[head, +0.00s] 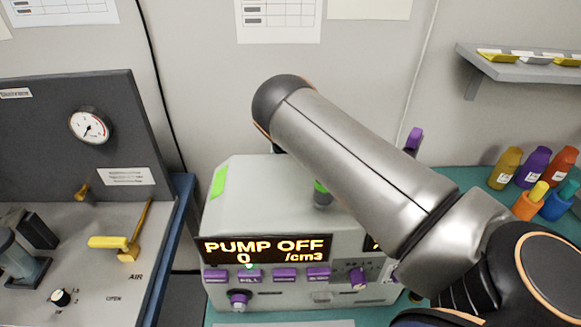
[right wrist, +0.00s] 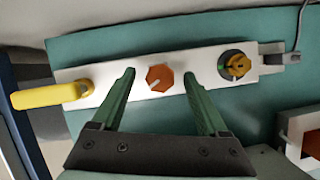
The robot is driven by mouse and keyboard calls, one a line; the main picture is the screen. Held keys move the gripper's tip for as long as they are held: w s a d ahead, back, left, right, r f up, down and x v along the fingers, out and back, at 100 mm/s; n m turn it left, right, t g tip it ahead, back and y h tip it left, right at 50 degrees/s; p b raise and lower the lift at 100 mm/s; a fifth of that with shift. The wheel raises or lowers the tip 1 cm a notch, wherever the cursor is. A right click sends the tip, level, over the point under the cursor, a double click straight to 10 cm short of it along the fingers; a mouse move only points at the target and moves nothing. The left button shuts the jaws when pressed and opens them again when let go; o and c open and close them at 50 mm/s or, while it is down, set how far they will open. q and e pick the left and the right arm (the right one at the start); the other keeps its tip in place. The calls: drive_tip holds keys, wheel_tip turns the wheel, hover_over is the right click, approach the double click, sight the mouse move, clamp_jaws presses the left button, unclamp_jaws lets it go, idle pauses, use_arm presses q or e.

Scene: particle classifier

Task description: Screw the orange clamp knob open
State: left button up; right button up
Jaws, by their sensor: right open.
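The orange clamp knob (right wrist: 160,77) shows in the right wrist view as a small faceted knob with a pale mark, on a white bar. My right gripper (right wrist: 161,75) is open, with one green finger on each side of the knob and visible gaps between fingers and knob. I cannot tell how far the fingertips are above the bar. In the head view my right arm crosses the picture, and neither its gripper nor the knob can be seen there. My left gripper is in neither view.
The white bar (right wrist: 115,85) also carries a yellow handle (right wrist: 48,95) and a brass-coloured key-like knob (right wrist: 237,66). In the head view a grey machine (head: 250,205) reads "PUMP OFF". A panel with a gauge (head: 90,125) stands left, and several small bottles (head: 505,168) stand right.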

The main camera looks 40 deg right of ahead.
clamp_jaws()
idle(0.6)
